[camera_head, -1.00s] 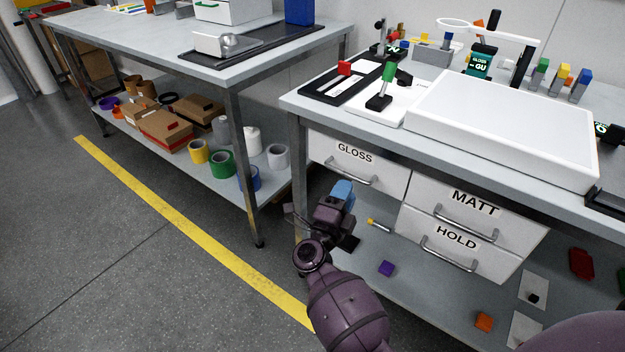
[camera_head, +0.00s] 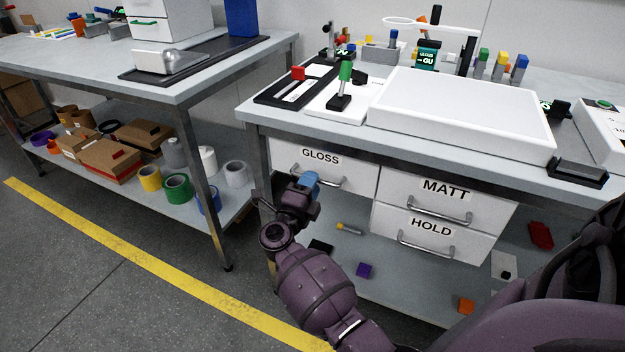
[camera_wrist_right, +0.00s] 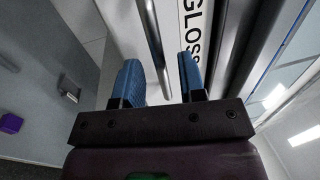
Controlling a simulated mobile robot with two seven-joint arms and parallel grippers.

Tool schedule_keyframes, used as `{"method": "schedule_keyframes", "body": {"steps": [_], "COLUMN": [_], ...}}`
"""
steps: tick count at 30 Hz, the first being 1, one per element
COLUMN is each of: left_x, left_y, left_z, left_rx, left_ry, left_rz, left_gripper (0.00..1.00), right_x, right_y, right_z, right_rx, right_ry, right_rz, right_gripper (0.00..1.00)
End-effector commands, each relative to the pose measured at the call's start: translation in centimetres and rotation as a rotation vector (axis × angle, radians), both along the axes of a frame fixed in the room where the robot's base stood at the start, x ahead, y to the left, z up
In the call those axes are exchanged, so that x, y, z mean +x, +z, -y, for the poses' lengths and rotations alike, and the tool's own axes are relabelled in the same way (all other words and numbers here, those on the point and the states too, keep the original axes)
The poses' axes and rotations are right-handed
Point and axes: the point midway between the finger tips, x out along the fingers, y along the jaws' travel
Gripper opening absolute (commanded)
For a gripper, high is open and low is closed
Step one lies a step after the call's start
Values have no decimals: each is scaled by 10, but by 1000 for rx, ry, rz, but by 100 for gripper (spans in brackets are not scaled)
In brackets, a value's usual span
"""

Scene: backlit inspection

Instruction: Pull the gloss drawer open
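The gloss drawer (camera_head: 350,177) is the white upper-left drawer under the right bench, labelled GLOSS, and looks shut. Its silver bar handle (camera_head: 333,183) is partly hidden by my gripper. My right gripper (camera_head: 308,182), with blue fingertips, is at the left part of this handle. In the right wrist view, the gripper (camera_wrist_right: 160,72) is open, its two blue fingers apart. The handle (camera_wrist_right: 152,40) runs down toward the gap between them; contact cannot be told. The drawer label (camera_wrist_right: 193,40) shows just beyond the right finger. My left gripper is not in view.
MATT (camera_head: 480,190) and HOLD (camera_head: 466,238) drawers sit to the right of the gloss drawer. A white panel (camera_head: 460,105) and small fixtures stand on the bench. Loose blocks, including a purple one (camera_head: 364,271), lie below. Floor is clear in front, left of my arm.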

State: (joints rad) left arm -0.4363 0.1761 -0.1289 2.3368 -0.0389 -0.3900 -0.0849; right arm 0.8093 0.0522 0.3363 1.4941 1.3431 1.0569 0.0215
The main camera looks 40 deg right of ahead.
Motion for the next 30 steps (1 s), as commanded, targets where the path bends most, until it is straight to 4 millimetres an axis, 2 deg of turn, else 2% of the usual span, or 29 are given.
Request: {"method": "schedule_keyframes", "body": {"steps": [6,17,24,30], "left_x": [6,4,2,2], "left_y": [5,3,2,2], "left_z": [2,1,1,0], "left_rx": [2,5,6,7], "left_ry": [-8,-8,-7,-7], "left_rz": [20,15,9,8], "left_gripper": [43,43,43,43], "right_x": [7,9,9,9], "right_y": [3,4,4,4], "right_z": [17,20,20,20], "right_rx": [-1,-1,-1,-1], "right_ry": [1,1,1,1], "right_rz": [-1,0,0,0], "right_gripper": [37,37,0,0]}}
